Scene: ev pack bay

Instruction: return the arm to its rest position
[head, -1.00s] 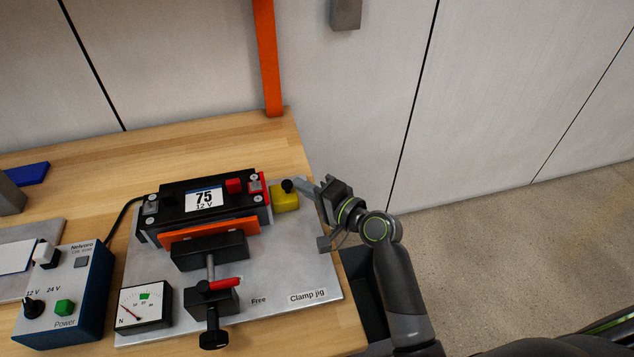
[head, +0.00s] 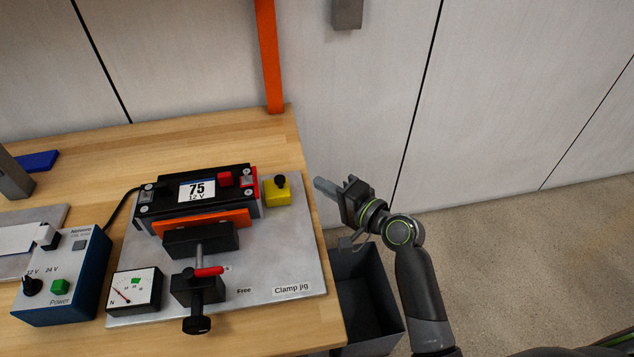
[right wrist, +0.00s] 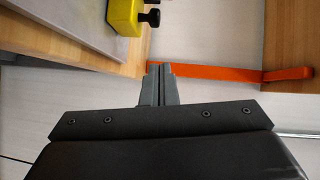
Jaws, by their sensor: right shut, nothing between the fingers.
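My right gripper (head: 320,186) is shut and empty. It hangs in the air just past the right edge of the bench, above a dark open bin. In the right wrist view its two fingers (right wrist: 160,72) lie together with nothing between them. My right arm comes in from the lower right of the head view. My left gripper does not show.
The clamp jig (head: 262,285) holds a black battery module (head: 165,205) reading 75, 12 V. A yellow block with a black knob (head: 277,195) sits at its right. A blue power unit (head: 65,285) stands left. The dark bin (head: 365,290) is below. An orange post (head: 268,60) rises behind.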

